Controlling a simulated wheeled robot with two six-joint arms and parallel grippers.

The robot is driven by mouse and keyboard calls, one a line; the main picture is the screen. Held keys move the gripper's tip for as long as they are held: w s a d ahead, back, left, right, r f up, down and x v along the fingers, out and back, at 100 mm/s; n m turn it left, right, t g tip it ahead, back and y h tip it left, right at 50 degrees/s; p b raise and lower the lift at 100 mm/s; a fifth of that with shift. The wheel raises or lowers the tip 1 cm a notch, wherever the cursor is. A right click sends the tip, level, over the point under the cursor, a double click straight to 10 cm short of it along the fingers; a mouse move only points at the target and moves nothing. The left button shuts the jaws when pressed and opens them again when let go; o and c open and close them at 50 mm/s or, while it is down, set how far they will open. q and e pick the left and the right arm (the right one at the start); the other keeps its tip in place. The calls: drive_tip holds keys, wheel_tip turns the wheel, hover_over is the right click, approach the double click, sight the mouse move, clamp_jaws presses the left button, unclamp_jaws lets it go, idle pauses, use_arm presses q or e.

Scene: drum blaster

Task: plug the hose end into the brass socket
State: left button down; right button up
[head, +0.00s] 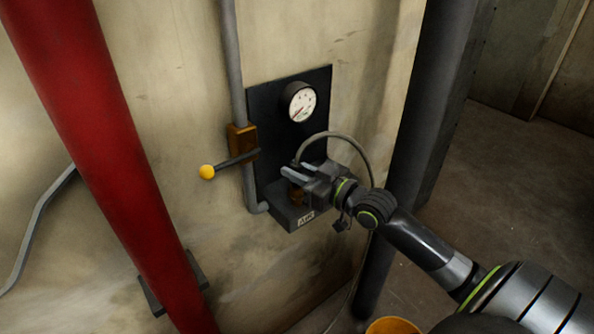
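The grey hose (345,138) arches over my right gripper (291,170), and its near end comes down at the fingertips. The fingers are on either side of the hose end, with a narrow gap between them. I cannot tell whether they press on it. A brass-coloured part (297,196), which looks like the brass socket, shows just below the fingers on the black panel's ledge. The gripper partly hides it, and whether the hose end touches it is hidden. My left gripper is out of view.
The black panel (263,110) carries a round gauge (301,103) above the gripper. A yellow-knobbed lever (207,172) sticks out at the left from a brass valve (241,142) on a grey pipe. A red pipe (105,130) stands left, a dark column (425,110) right.

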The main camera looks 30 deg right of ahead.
drive_tip(key=shift+o, duration=0.9)
drive_tip(key=shift+s+d+p, duration=0.2)
drive_tip(key=shift+s+p, duration=0.15)
drive_tip(key=shift+s, duration=0.1)
drive_tip(key=p+v, duration=0.4)
drive_tip(key=v, duration=0.6)
